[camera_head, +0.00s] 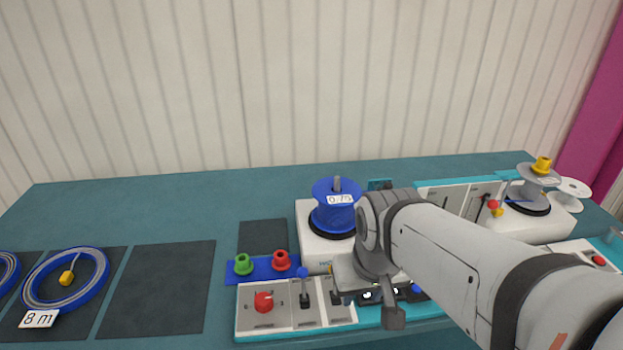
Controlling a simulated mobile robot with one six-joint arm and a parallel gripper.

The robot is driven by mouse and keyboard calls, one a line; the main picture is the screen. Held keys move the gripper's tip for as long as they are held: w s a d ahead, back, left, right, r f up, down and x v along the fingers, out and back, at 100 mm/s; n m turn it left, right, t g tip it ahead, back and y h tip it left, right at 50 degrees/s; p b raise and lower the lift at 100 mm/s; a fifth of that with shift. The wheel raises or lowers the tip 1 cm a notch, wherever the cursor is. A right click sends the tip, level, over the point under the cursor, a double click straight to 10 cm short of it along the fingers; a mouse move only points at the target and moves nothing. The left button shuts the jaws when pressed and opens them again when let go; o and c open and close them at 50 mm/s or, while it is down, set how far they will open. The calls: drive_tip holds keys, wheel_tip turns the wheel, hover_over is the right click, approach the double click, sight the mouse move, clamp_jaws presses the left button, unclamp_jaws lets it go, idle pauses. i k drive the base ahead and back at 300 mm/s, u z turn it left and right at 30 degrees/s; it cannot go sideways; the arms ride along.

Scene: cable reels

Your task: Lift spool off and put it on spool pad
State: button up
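My wrist hides part of the machine's right side.
A control panel with a red knob (264,301) and a lever (304,290) stands in front. Green (243,264) and red (281,260) pieces sit on a blue strip. Left are a coil (98,268) and an empty dark mat (158,290). A grey spool (534,187) stands on the right machine.

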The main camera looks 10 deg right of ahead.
sight(334, 213)
drive_tip(key=u, duration=0.1)
drive_tip(key=k, duration=0.3)
drive_tip(key=z, duration=1.35)
drive_tip(key=k, duration=1.25)
drive_tip(key=u, duration=1.05)
drive_tip(key=i, duration=1.5)
drive_tip(key=u, duration=0.05)
